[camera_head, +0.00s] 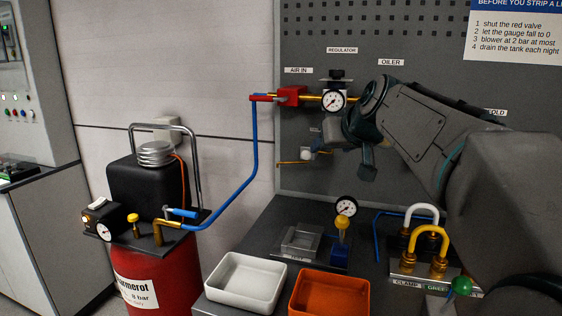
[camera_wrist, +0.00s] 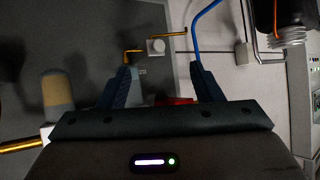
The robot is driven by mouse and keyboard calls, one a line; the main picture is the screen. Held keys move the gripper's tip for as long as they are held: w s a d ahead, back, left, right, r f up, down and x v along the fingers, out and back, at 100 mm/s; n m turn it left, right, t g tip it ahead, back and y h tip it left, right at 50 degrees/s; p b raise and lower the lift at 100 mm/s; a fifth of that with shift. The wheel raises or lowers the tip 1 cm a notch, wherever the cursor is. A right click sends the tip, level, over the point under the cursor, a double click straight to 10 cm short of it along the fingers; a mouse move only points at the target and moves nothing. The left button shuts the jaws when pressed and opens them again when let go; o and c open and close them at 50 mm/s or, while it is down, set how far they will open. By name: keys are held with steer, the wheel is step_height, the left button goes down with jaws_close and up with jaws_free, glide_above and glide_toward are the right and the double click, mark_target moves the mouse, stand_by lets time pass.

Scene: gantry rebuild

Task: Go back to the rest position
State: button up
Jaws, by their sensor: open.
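My gripper (camera_wrist: 163,85) is open, its two blue-grey fingers spread apart in the wrist view. No object is seen held between the fingertips; a strip of red (camera_wrist: 175,101) shows low between the fingers, partly hidden by the gripper body. In the head view my arm reaches in from the right, and its end (camera_head: 362,135) is in front of the grey board, beside the regulator gauge (camera_head: 333,101). The fingers are hard to make out there.
The red valve (camera_head: 292,95) and a blue pipe (camera_head: 254,150) lie left of my gripper. Below are a white tray (camera_head: 243,310), an orange tray (camera_head: 330,312), a small gauge (camera_head: 346,206) and hooped fittings (camera_head: 431,232). A red tank (camera_head: 150,270) stands left.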

steer(key=s+d+f+g+h+p, duration=0.1)
steer(key=s+f+g+p, duration=0.1)
steer(key=s+f, duration=0.4)
steer(key=s+d+f+m+g+h+p, duration=0.1)
steer(key=s+f+g+p, duration=0.2)
steer(key=s, duration=1)
steer(key=s+d+f+m+g+p, duration=0.1)
steer(key=s+f+g+p, duration=0.2)
steer(key=s+f, duration=0.6)
steer(key=shift+s+d+h+p, duration=0.2)
steer(key=shift+d+h+p, duration=0.15)
steer(key=shift+p, duration=0.55)
